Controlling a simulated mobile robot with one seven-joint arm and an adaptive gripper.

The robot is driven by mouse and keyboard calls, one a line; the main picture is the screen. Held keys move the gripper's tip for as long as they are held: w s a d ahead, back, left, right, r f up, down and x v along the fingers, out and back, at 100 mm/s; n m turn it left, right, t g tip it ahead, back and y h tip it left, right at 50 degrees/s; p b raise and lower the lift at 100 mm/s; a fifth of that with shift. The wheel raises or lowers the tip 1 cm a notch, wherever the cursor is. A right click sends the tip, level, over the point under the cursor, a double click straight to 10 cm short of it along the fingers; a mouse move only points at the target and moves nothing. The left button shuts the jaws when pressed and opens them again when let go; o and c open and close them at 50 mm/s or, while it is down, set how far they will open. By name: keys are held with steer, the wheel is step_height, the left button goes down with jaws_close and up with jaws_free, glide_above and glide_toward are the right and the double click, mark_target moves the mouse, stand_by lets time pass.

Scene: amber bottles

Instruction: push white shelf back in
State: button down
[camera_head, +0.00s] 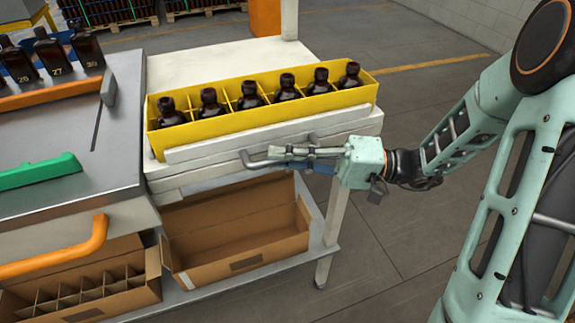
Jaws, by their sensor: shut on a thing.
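The white shelf (187,155) is at the middle of the head view, with a yellow divided crate (262,121) of several amber bottles standing on it. A grey bar handle (262,162) sits on its front face. My gripper (285,153) reaches in from the right and is shut on this handle at its right part. The fingers overlap the handle, so the exact contact is partly hidden. I cannot tell from this view how far the shelf stands out from the white table (225,56) behind it.
Below the shelf, an open cardboard box (240,230) lies on a lower rack beside a white table leg (334,225). To the left is a metal counter with an orange handle (60,255), a green handle (40,171) and numbered bottles (55,55).

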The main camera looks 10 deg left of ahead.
steer(key=c, duration=2)
jaws_free()
steer(key=shift+o, duration=0.2)
steer(key=shift+d, duration=0.1)
steer(key=w+d, duration=0.1)
steer(key=d, duration=1)
steer(key=shift+w+d+f, duration=0.4)
steer(key=shift+f, duration=0.05)
